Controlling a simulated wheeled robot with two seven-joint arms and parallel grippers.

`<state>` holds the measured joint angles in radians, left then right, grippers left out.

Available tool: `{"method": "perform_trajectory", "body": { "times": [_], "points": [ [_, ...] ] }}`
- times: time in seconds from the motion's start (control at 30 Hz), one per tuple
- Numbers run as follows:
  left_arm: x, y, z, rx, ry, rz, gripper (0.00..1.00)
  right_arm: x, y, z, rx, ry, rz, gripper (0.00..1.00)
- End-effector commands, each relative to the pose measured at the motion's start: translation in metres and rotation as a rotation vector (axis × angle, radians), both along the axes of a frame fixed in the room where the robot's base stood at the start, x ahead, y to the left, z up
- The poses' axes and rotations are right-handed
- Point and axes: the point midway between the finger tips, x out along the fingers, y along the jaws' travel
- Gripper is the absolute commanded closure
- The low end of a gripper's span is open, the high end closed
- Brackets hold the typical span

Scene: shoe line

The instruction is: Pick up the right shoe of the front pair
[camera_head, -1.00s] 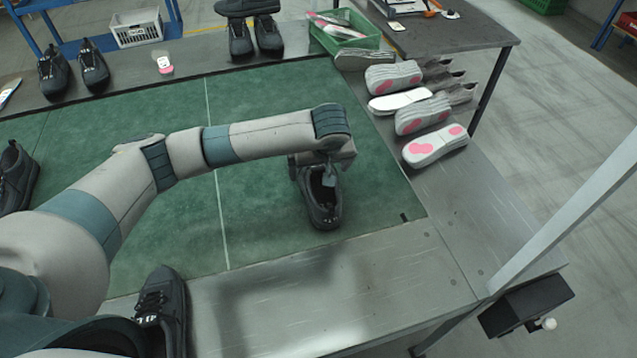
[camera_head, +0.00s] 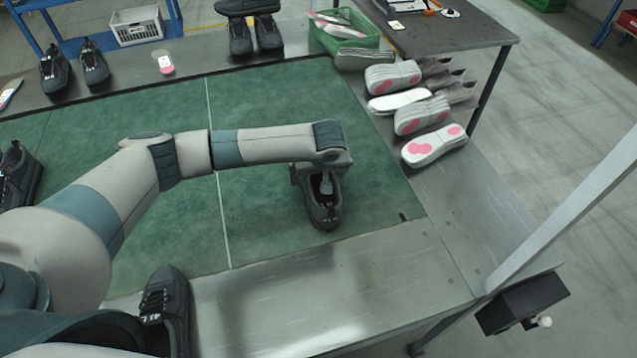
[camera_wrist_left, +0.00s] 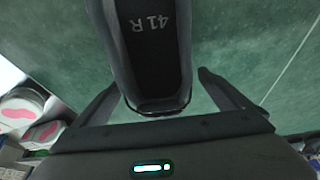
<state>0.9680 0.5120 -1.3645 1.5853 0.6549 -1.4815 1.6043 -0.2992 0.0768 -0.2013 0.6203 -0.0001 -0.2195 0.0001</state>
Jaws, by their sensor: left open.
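A dark shoe (camera_head: 323,214) sits on the green mat (camera_head: 270,215) near its right front part, below my left gripper (camera_head: 320,185). In the left wrist view the shoe (camera_wrist_left: 150,50) shows its open collar and an insole marked "41 R". My left gripper (camera_wrist_left: 158,98) is open, with one finger on each side of the shoe's heel end. I cannot tell whether either finger touches it. My left wrist hides part of the shoe in the head view. Another dark shoe (camera_head: 165,305) stands at the front left edge of the table. My right gripper is not in view.
White soles with pink patches (camera_head: 434,146) and several pale shoe parts lie at the right edge. A green crate (camera_head: 345,42) stands behind. Other dark shoes (camera_head: 94,66) stand along the back.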

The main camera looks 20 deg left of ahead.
Motion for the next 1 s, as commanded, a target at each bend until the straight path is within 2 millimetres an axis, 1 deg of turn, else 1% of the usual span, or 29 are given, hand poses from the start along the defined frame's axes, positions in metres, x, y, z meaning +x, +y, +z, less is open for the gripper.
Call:
{"method": "perform_trajectory", "body": {
  "times": [0.4, 0.43, 0.47, 0.5, 0.57, 0.6, 0.63, 0.67, 1.0],
  "points": [
    [0.0, -0.0004, -0.0001, -0.001, 0.0, 0.0, 0.04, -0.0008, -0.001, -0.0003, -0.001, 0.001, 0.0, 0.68],
    [0.0, -0.0005, 0.0, -0.001, 0.0, 0.0, 0.08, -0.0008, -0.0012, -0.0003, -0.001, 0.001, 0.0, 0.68],
    [0.0, -0.0005, 0.0, -0.001, 0.0, 0.0, 0.16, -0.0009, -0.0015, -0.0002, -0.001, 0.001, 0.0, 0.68],
    [0.0, -0.0005, 0.0, -0.001, 0.0, 0.0, 0.25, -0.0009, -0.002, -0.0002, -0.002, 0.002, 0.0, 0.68],
    [0.0, -0.0005, 0.0, -0.001, 0.0, 0.0, 0.39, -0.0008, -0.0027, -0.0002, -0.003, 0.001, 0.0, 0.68],
    [0.0, -0.0005, 0.0, -0.001, 0.0, 0.0, 0.49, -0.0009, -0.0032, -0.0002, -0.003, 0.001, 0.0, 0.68],
    [0.0, -0.0005, 0.0, -0.001, 0.0, 0.0, 0.56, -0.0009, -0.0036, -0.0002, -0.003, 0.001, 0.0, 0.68],
    [0.0006, -0.0006, 0.001, -0.001, -0.002, -0.001, 0.61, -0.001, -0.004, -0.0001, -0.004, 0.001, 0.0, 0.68],
    [0.001, -0.0009, 0.0041, -0.003, -0.003, -0.002, 0.61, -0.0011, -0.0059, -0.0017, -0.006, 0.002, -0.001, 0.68]
  ]
}}
